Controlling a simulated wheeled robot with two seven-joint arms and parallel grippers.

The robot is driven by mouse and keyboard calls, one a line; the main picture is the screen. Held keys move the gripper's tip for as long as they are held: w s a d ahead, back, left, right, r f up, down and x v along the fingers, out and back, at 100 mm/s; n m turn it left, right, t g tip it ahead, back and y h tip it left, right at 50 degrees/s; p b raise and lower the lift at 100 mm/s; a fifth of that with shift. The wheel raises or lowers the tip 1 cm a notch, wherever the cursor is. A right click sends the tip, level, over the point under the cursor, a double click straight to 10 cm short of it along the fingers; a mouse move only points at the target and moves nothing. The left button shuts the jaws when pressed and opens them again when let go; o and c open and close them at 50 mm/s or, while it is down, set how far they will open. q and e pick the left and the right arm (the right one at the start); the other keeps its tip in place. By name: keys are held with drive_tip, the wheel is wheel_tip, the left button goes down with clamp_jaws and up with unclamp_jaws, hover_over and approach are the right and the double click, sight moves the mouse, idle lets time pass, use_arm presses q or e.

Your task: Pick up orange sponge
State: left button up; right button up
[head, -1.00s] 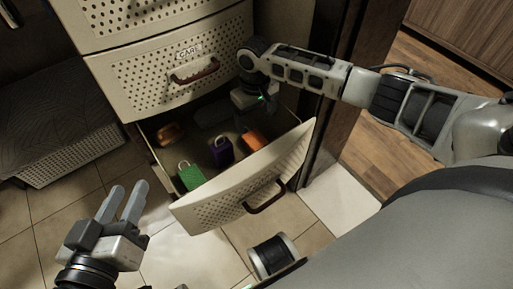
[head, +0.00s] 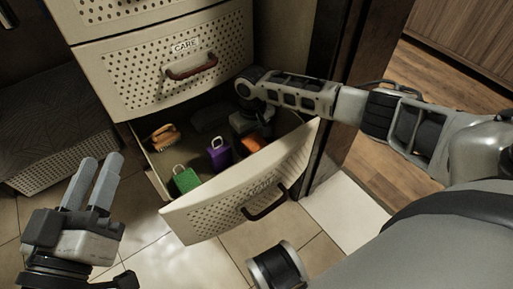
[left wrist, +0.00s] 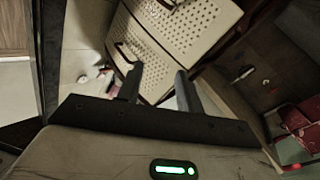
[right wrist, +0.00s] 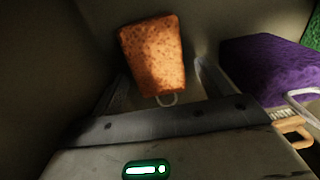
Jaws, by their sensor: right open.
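The orange sponge (head: 252,143) lies in the open drawer, near its right side, partly hidden by my right gripper. In the right wrist view the orange sponge (right wrist: 153,54) shows whole, with a pale loop at its near end. My right gripper (right wrist: 158,80) is open, with its fingers on either side of the sponge's near end; I cannot tell whether they touch it. It also shows in the head view (head: 250,128), reaching down into the drawer. My left gripper (head: 98,180) is open and empty, outside the drawer at the lower left.
The drawer front (head: 235,200) stands pulled out. A purple sponge (head: 219,154), a green sponge (head: 185,180) and a tan brush-like object (head: 164,137) lie inside. The purple one is right of my right gripper in its wrist view. The closed drawer (head: 150,75) is above.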

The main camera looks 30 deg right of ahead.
sight(253, 139)
drive_tip(key=c, duration=1.1)
drive_tip(key=shift+o, duration=0.2)
